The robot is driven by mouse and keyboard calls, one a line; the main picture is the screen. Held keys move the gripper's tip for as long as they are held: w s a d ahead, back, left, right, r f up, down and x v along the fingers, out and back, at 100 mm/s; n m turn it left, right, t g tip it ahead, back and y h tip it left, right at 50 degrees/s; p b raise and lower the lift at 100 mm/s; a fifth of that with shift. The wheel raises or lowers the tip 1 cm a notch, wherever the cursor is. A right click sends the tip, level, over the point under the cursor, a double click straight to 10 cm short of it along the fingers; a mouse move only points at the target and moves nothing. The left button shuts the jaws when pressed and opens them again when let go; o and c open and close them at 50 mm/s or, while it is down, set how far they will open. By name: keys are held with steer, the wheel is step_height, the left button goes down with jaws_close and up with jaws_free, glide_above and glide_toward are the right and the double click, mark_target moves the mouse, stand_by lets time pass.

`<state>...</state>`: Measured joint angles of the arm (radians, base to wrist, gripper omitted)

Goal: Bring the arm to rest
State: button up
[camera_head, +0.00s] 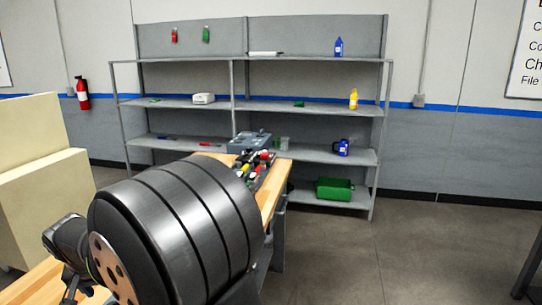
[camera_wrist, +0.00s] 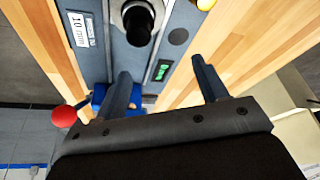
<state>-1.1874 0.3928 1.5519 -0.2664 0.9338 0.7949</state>
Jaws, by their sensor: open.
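My gripper (camera_wrist: 161,68) shows in the wrist view with its two dark fingers spread apart and nothing between them. Below it is a grey panel (camera_wrist: 120,62) with a "10 mm" label (camera_wrist: 79,30) and a dark round fitting (camera_wrist: 140,22). A small green-lit label (camera_wrist: 162,70) shows on the panel between the fingertips. I cannot tell how high the fingers are above the panel. In the head view I cannot make out the fingers.
A wooden bench (camera_head: 272,190) runs away from me, with a grey box (camera_head: 249,143) and red and yellow items at its far end. A large dark banded cylinder (camera_head: 180,220) blocks much of the near view. Shelves (camera_head: 290,105) stand behind. A red ball (camera_wrist: 64,116) is near my gripper.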

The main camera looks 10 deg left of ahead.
steer(key=w+a+f, duration=0.1)
steer(key=a+f, duration=0.1)
steer(key=f, duration=0.1)
steer(key=w+a+f, duration=0.1)
steer(key=a+f, duration=0.1)
steer(key=f, duration=0.1)
steer(key=w+a+f, duration=0.1)
steer(key=a+f, duration=0.1)
steer(key=shift+w+f, duration=0.3)
steer(key=shift+f, duration=0.65)
steer(key=o, duration=0.7)
steer(key=shift+o, duration=0.2)
steer(key=s+d+r+m+g+h, duration=0.1)
steer(key=s+d+r+m+g, duration=0.2)
steer(key=r, duration=0.6)
steer(key=s+d+r+m+h, duration=0.1)
steer(key=s+d+r+m, duration=0.2)
steer(key=s+d+r, duration=0.45)
steer(key=w+f, duration=0.1)
steer(key=f, duration=0.1)
steer(key=a+f, duration=0.1)
steer(key=f, duration=0.2)
steer(key=w+f, duration=0.1)
steer(key=f, duration=0.1)
steer(key=shift+w+a+f, duration=0.3)
steer(key=shift+a+f, duration=0.1)
